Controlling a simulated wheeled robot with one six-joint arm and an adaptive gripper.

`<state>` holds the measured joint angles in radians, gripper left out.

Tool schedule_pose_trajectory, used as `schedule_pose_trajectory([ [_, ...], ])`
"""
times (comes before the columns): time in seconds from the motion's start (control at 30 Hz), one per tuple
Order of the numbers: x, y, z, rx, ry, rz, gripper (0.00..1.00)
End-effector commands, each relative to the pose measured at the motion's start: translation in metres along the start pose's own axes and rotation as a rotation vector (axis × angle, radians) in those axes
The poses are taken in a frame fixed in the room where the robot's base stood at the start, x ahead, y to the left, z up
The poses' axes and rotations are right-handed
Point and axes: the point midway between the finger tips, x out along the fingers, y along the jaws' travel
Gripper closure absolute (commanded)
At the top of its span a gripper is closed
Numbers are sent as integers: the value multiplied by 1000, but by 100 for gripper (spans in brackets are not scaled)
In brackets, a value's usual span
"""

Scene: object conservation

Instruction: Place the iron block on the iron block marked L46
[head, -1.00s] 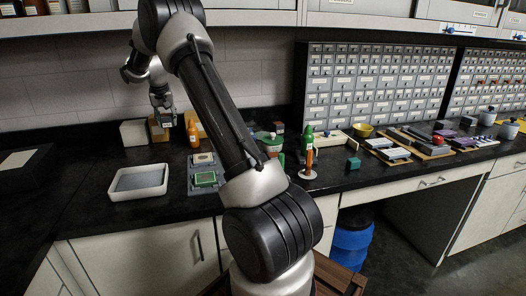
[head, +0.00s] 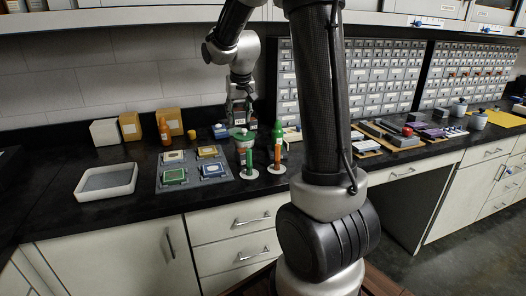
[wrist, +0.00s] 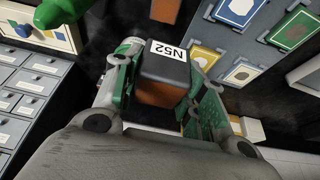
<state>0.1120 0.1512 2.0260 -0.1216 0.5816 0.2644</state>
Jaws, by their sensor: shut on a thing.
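In the wrist view my gripper (wrist: 166,64) is shut on a dark block (wrist: 165,72) with an orange-brown side. The block's white label shows upside down and looks like N52. A green-padded finger stands on each side of it. No block marked L46 can be made out in either current view.
Orange and green tubes on white bases (head: 277,168) stand in front of the gripper. A grey board with several framed cards (head: 193,168) and a white tray (head: 106,183) lie left. An orange bottle (head: 164,131) stands behind the board. Grey drawer cabinets line the back.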

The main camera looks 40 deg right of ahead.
Motion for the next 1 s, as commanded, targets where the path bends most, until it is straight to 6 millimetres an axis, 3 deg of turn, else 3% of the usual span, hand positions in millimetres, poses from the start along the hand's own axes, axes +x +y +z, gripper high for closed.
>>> schedule_pose_trajectory([
  [0.13,5,0,9,-8,2,-3,100],
  [0.33,38,0,24,-8,-1,-3,100],
  [0.73,81,1,42,-8,0,-2,100],
  [1.0,89,0,44,-8,3,-3,100],
])
